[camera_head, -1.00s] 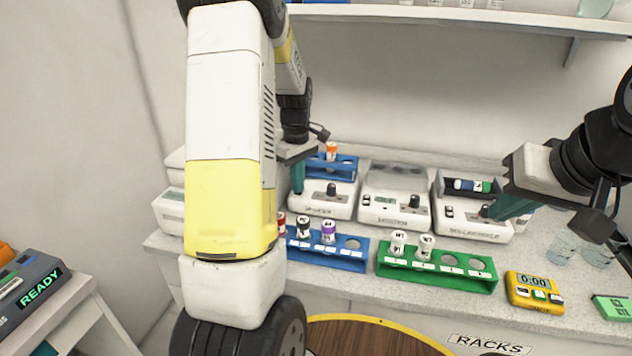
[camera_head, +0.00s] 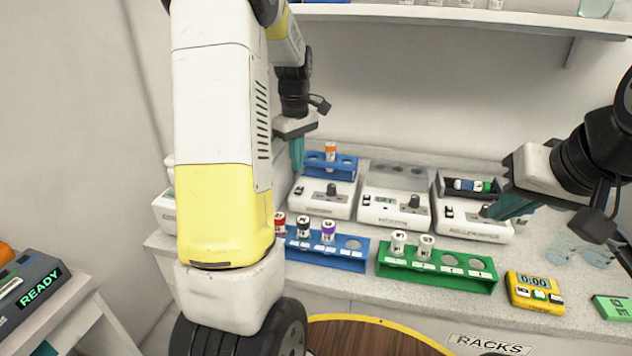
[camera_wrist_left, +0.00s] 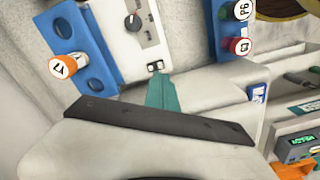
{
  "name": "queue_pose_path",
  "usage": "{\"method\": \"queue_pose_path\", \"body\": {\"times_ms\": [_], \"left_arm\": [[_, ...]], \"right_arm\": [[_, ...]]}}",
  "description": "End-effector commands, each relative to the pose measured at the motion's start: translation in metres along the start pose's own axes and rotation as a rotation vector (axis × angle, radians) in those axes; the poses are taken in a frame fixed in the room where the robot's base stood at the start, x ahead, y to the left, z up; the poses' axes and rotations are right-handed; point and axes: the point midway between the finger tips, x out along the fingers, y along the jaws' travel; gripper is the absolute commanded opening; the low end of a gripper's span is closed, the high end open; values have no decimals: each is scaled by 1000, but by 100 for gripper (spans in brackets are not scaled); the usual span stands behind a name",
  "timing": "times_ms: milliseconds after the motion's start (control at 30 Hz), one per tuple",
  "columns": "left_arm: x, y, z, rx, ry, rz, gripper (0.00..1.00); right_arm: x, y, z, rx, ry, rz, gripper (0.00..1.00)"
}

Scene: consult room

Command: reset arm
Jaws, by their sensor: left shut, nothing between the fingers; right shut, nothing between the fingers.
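My left gripper (camera_head: 297,155) has teal fingers that are together and empty. It hangs pointing down beside the left device (camera_head: 322,198) with its blue rack, above the bench. In the left wrist view, its teal fingertips (camera_wrist_left: 162,92) show next to that device. My left arm fills the left middle of the head view and hides part of the bench. My right gripper (camera_head: 508,206) has its teal fingers shut and empty, in front of the right device (camera_head: 470,222).
A blue rack (camera_head: 345,262) with several capped tubes and a green rack (camera_head: 440,277) with two white-capped tubes stand at the bench front. An orange-capped tube (camera_head: 331,151) stands in the back blue rack. A yellow timer (camera_head: 535,293) is at right. A shelf (camera_head: 450,14) runs above.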

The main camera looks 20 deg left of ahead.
Motion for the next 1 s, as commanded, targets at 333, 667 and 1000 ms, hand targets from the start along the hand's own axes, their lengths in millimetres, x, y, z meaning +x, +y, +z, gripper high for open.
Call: {"method": "queue_pose_path", "body": {"times_ms": [333,667,1000], "left_arm": [[-3,0,0,0,0,-1,0],[-29,-10,22,104,7,65,0],[-104,-72,125,608,125,312,0]], "right_arm": [[0,0,0,0,0,0,0],[0,0,0,0,0,0,0],[0,0,0,0,0,0,0]]}}
